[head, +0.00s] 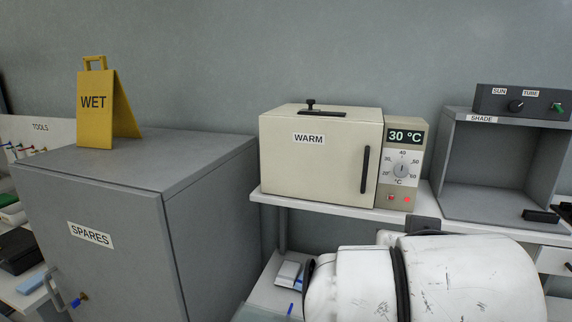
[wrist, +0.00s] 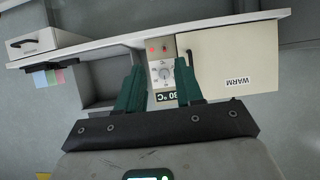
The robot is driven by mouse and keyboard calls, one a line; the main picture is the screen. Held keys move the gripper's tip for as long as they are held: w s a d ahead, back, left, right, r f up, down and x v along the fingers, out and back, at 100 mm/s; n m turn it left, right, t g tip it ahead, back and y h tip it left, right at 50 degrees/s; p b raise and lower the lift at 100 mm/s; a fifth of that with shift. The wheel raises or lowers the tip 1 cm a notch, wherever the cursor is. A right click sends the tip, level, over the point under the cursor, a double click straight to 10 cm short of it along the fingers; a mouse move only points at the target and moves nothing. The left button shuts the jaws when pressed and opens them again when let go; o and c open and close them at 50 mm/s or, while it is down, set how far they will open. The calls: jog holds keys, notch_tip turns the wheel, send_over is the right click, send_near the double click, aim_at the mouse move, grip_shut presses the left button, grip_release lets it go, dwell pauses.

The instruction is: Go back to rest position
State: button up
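My gripper (wrist: 160,88) shows in the wrist view with two dark green fingers spread apart and nothing between them. Behind the gap is the control panel of the cream warm box, seen upside down. In the head view the warm box (head: 318,160) stands shut on a white shelf, and its display reads 30 °C. My white arm covers the lower right of the head view. My gripper is not visible in that view.
A grey SPARES cabinet (head: 85,215) stands at left with a yellow WET sign (head: 95,108) on top. A grey SHADE box (head: 455,165) stands right of the warm box. A dark control unit (head: 515,102) sits on it. Wall space above is clear.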

jog(key=s+d+f+n+g+b, duration=0.1)
jog(key=s+d+f+g, duration=0.15)
jog(key=f, duration=0.65)
jog(key=s+d+f+n+g+y, duration=0.1)
jog(key=s+d+f, duration=0.2)
jog(key=f, duration=0.7)
jog(key=s+d+f+n+g+b, duration=0.1)
jog(key=s+d+f+g, duration=0.15)
jog(key=f, duration=0.65)
jog(key=s+d+f+g+y, duration=0.1)
jog(key=s+f+g, duration=0.1)
jog(key=s+f, duration=0.6)
jog(key=s+d+f+g+y+b, duration=0.1)
jog(key=s+f+g, duration=0.1)
jog(key=s+f, duration=0.7)
jog(key=s, duration=0.4)
jog(key=shift+d+f+g+y, duration=0.15)
jog(key=shift+d+g+y, duration=0.15)
jog(key=shift+d, duration=0.1)
